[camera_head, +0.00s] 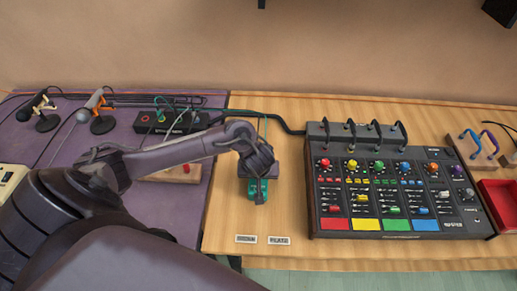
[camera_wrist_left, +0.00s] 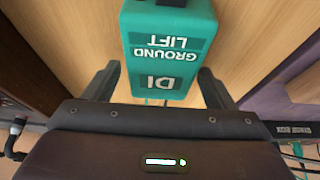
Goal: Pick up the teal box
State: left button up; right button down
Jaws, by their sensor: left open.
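The teal box (camera_head: 258,187) lies on the wooden table, left of the mixer. In the left wrist view the teal box (camera_wrist_left: 168,48) shows white lettering, "DI" and "GROUND LIFT", upside down. My left gripper (camera_wrist_left: 160,76) is open, with one dark finger on each side of the box's near end. I cannot tell whether either finger touches it. In the head view my left gripper (camera_head: 258,177) is over the box and hides part of it. My right gripper is not in view.
A mixer (camera_head: 390,180) with coloured knobs stands to the right, and a red tray (camera_head: 497,205) beyond it. Two small microphones (camera_head: 98,105) and a black pedal unit (camera_head: 165,122) are on the purple mat at left. Cables run along the back.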

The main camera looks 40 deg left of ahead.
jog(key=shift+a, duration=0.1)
pick_arm(q)
jog(key=c, duration=1.2)
jog(key=shift+c, duration=0.2)
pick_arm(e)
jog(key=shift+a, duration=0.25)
pick_arm(q)
jog(key=shift+r, duration=0.15)
